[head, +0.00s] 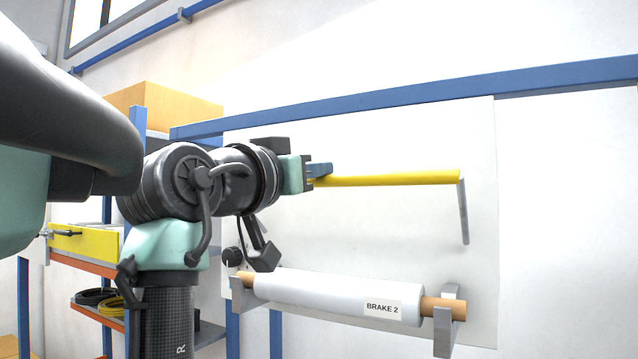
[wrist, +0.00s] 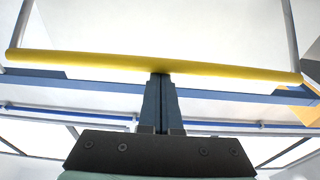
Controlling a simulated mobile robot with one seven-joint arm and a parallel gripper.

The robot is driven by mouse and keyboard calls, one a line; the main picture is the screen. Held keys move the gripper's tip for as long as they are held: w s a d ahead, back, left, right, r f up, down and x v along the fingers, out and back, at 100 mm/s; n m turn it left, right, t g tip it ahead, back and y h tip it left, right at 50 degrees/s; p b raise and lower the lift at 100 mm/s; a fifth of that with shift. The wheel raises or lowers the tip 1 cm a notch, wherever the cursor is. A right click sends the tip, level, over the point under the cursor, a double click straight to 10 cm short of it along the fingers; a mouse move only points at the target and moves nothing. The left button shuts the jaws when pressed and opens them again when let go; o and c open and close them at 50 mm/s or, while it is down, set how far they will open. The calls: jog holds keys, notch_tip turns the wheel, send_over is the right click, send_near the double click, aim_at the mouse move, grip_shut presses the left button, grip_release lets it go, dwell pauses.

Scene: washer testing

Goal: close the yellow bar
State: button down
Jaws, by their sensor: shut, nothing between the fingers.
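The yellow bar (head: 400,178) runs level across the white panel in the head view, with a grey side arm (head: 463,212) hanging from its right end. In the wrist view the yellow bar (wrist: 95,62) spans nearly the full width, with a grey arm at each end. My gripper (head: 318,172) is at the left part of the bar in the head view and hides the bar's left end. In the wrist view my gripper (wrist: 161,78) is shut and empty, its fingertips at the bar's middle. I cannot tell whether they touch it.
A white roll (head: 320,293) labelled BRAKE 2 sits in grey brackets below the bar. A blue rail (head: 400,98) crosses above. A shelf with a yellow-fronted bin (head: 85,244) and coiled cables (head: 105,302) stands at left. The panel's middle is clear.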

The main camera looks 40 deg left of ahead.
jog(key=f+b, duration=0.1)
jog(key=b, duration=0.1)
jog(key=s+f+t+b, duration=0.1)
jog(key=b, duration=0.1)
jog(key=shift+s+d+f+y, duration=0.1)
jog(key=shift+d+f+y, duration=0.05)
jog(key=shift+f+y, duration=0.25)
notch_tip(320, 180, down, 11)
jog(key=s+t+b, duration=0.2)
jog(key=t+b, duration=0.2)
jog(key=b, duration=1.1)
jog(key=shift+d+r+t+y+b, duration=0.15)
jog(key=shift+d+t+y+b, duration=0.15)
jog(key=shift+t+b, duration=0.1)
jog(key=shift+a, duration=0.1)
